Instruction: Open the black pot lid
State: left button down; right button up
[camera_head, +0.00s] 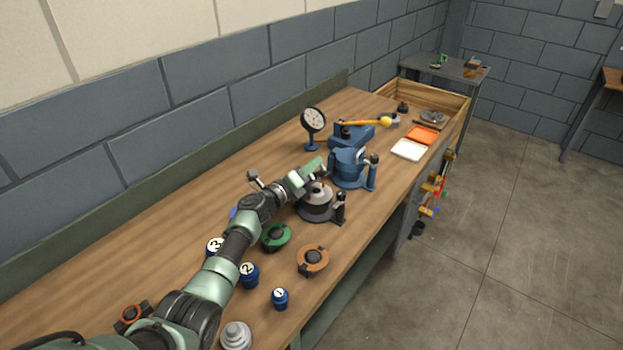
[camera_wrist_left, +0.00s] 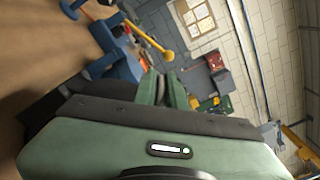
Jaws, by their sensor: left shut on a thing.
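The black pot (camera_head: 316,213) stands on the bench in the head view, with a grey domed top and dark posts at its right side. My left gripper (camera_head: 319,171) reaches over it from the left, its fingers just above and behind the top. The fingers also show in the left wrist view (camera_wrist_left: 162,90), close together. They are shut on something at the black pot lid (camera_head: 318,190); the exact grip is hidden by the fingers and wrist. My right gripper is not in view.
A blue pot (camera_head: 348,172) stands close behind the black one. Farther back are a dial gauge (camera_head: 313,121), a blue stand with a yellow-ended lever (camera_head: 352,134) and white and orange trays (camera_head: 409,150). A green part (camera_head: 276,237), an orange part (camera_head: 313,260) and numbered blue weights (camera_head: 280,298) lie nearer.

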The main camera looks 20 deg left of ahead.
pick_arm(q)
jog(key=shift+w+a+r+n, duration=0.2)
jog(key=shift+a+r+n, duration=0.25)
jog(key=shift+n, duration=0.05)
jog(key=shift+w+a+r, duration=0.15)
jog(key=shift+w+a, duration=0.05)
jog(key=shift+a, duration=0.35)
jog(key=c, duration=1.5)
grip_release()
jog(key=shift+s, duration=0.15)
